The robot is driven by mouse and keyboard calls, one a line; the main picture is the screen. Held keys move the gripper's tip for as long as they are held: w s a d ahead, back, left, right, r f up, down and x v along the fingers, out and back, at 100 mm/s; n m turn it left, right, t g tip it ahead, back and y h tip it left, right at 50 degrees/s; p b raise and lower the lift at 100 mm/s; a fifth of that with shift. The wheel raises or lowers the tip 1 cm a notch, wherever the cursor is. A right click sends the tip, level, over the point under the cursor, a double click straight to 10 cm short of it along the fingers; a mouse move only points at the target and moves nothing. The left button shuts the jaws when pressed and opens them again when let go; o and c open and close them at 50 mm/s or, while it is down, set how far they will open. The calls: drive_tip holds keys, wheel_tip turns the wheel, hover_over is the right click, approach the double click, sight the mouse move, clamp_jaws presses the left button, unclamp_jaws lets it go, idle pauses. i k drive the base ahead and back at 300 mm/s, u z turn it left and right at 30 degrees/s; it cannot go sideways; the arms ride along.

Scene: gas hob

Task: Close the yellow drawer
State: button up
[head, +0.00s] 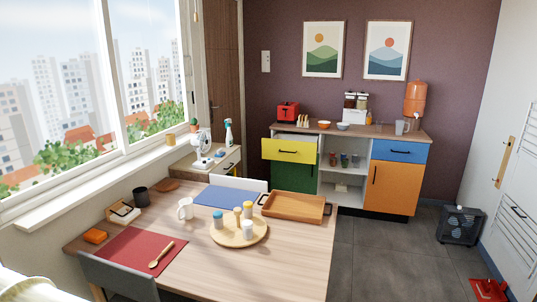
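The yellow drawer (289,151) is at the upper left of the sideboard by the far wall. It is pulled out, and its front stands forward of the cabinet, with a dark handle across it. A strip of its open top shows behind the front. The green door (296,178) below it looks shut. My gripper is not in view.
A dining table (285,255) with a wooden tray (295,207), a round board (240,232) and mats fills the foreground. Grey floor (385,262) is clear to its right. A dark crate (461,225) stands by the right wall; a red dustpan (488,290) lies nearer.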

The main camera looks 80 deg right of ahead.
sight(282, 147)
drive_tip(key=i, duration=0.75)
drive_tip(key=z, duration=1.8)
